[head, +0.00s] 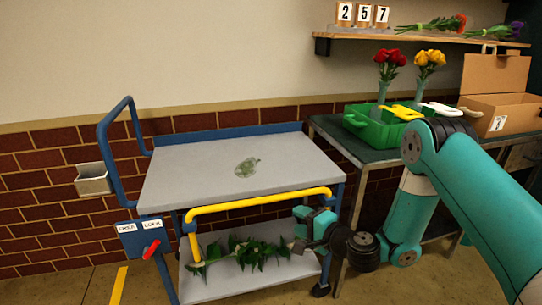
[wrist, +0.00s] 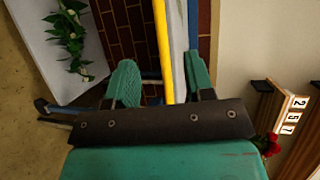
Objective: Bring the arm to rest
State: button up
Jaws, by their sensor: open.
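My arm, teal with dark joints, reaches in from the right in the head view. My gripper (head: 301,229) is low at the cart's front right, beside the lower shelf and below the yellow rail (head: 262,200). Its jaws are open, and I see nothing held in them. In the wrist view, the two teal fingers of my gripper (wrist: 162,78) stand apart. The yellow rail (wrist: 163,45) shows between them in that view; I cannot tell how far beyond the fingertips it lies.
The cart (head: 190,180) has a translucent green item (head: 247,167) on top and leafy stems (head: 245,252) on its lower shelf. A red lever (head: 151,249) is at its left. A green crate (head: 375,132) and cardboard box (head: 495,113) stand on the right table, close behind my arm.

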jog(key=s+a+r+n+g+y, duration=0.1)
jog(key=s+a+r+n+g, duration=0.3)
jog(key=s+r+n, duration=0.3)
jog(key=s+a+r+n+g+y, duration=0.2)
jog(key=s+a+r+n+g, duration=0.25)
jog(key=r, duration=0.35)
jog(key=s+d+r+n+g+h, duration=0.1)
jog(key=s+d+r+n+h, duration=0.2)
jog(key=s, duration=0.4)
jog(key=s+d+r+n+g+h, duration=0.1)
jog(key=s+d+n+g+h, duration=0.2)
jog(key=s, duration=0.4)
jog(key=s+d+r+n+h, duration=0.1)
jog(key=s+d+r+h, duration=0.15)
jog(key=s+d, duration=0.35)
notch_tip(320, 180, up, 12)
jog(key=s+a+p, duration=0.1)
jog(key=p, duration=1.1)
